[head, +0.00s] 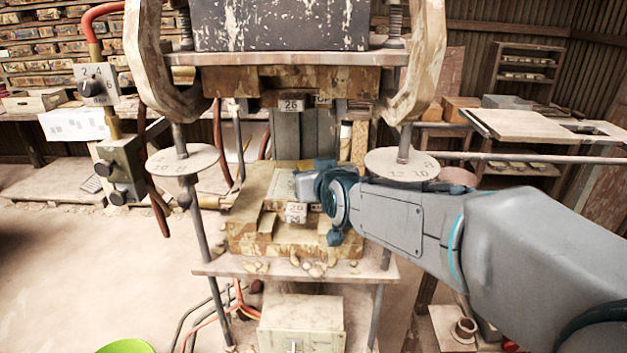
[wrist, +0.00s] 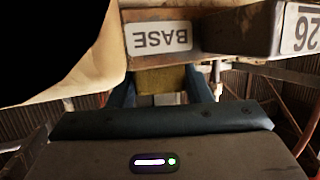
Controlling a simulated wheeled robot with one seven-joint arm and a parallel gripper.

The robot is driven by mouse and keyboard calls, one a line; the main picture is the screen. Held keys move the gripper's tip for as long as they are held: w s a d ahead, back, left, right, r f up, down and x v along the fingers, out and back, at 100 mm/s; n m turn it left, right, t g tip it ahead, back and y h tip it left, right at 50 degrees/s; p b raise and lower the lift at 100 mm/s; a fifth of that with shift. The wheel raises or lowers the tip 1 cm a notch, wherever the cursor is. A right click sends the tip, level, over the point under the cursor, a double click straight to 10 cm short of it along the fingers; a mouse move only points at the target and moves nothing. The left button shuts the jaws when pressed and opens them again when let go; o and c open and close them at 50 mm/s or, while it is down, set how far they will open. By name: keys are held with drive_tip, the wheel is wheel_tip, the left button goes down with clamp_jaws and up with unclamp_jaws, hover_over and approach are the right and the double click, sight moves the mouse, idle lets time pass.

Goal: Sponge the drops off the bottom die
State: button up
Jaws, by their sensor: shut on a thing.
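The bottom die (head: 262,238) is a worn, tan, stepped block on the lower plate of the press, with a small "26" label on its front. My gripper (head: 312,187) reaches in from the right, over the die's right part, below the raised upper die (head: 291,82). In the wrist view its blue fingers are shut on a yellowish sponge (wrist: 162,80). The sponge is close to a block with an upside-down "BASE" label (wrist: 162,38); I cannot tell whether they touch. My gripper hides part of the die's top in the head view. I cannot make out drops.
Press rods with round dials stand left (head: 183,160) and right (head: 402,163) of the die. Crumbs lie on the lower plate (head: 225,267). A control box (head: 120,170) is at left. In the wrist view, a "26" block (wrist: 255,30) is close at upper right.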

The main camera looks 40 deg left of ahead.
drive_tip(key=shift+s+f, duration=0.1)
drive_tip(key=shift+f, duration=0.05)
drive_tip(key=shift+s+d, duration=0.55)
drive_tip(key=shift+s, duration=0.1)
drive_tip(key=shift+s+d, duration=0.45)
drive_tip(key=shift+s, duration=0.15)
drive_tip(key=shift+s, duration=0.1)
drive_tip(key=shift+s+d+p, duration=0.45)
drive_tip(key=shift+s+d, duration=0.1)
drive_tip(key=shift+s, duration=0.05)
